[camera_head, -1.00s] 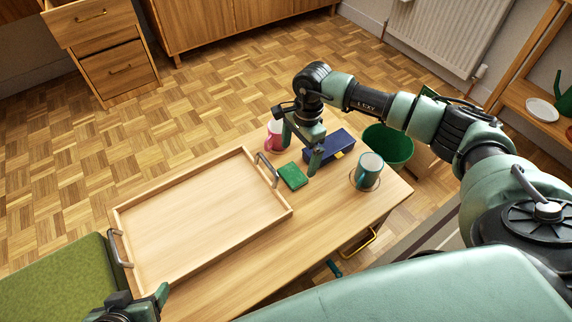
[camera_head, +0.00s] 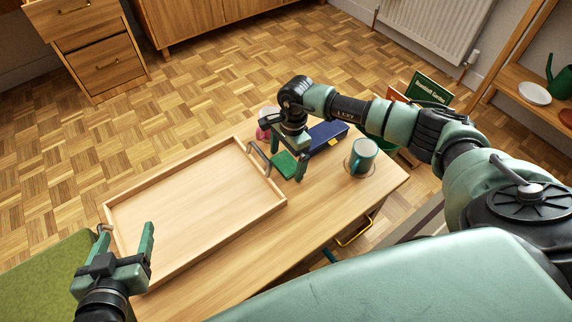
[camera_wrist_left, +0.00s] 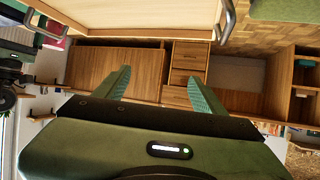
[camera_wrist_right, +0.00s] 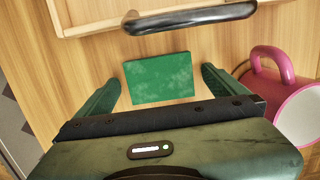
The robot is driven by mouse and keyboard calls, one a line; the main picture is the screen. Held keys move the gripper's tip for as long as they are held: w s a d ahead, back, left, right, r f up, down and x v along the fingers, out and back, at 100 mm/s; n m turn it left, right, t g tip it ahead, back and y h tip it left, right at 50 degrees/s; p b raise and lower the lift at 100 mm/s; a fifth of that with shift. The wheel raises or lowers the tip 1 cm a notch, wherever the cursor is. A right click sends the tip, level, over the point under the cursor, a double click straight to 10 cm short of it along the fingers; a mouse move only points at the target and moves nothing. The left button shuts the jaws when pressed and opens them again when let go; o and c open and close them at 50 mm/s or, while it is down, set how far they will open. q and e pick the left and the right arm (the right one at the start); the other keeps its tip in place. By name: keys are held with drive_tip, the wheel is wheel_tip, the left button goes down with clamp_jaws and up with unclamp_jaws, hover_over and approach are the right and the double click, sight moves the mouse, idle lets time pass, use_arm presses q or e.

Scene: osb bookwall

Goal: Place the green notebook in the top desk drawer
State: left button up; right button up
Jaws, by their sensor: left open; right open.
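The green notebook (camera_head: 284,164) lies flat on the wooden table, between the tray's handle and a blue box. My right gripper (camera_head: 289,160) is open above it, pointing down. In the right wrist view the notebook (camera_wrist_right: 158,79) shows between the open fingers (camera_wrist_right: 160,76), with a gap on both sides. My left gripper (camera_head: 127,232) is open and empty at the tray's near left corner; its fingers (camera_wrist_left: 158,72) also show in the left wrist view. The desk's top drawer (camera_head: 74,14) is at the upper left and appears to stick out beyond the drawer (camera_head: 105,63) below it.
The wooden tray (camera_head: 285,200) fills much of the table. A green seat (camera_head: 45,275) is at left. Open parquet floor (camera_head: 170,110) lies between table and desk.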

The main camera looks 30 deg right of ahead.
drive_tip(key=c, duration=1.6)
drive_tip(key=shift+o, duration=0.2)
drive_tip(key=shift+r, duration=0.15)
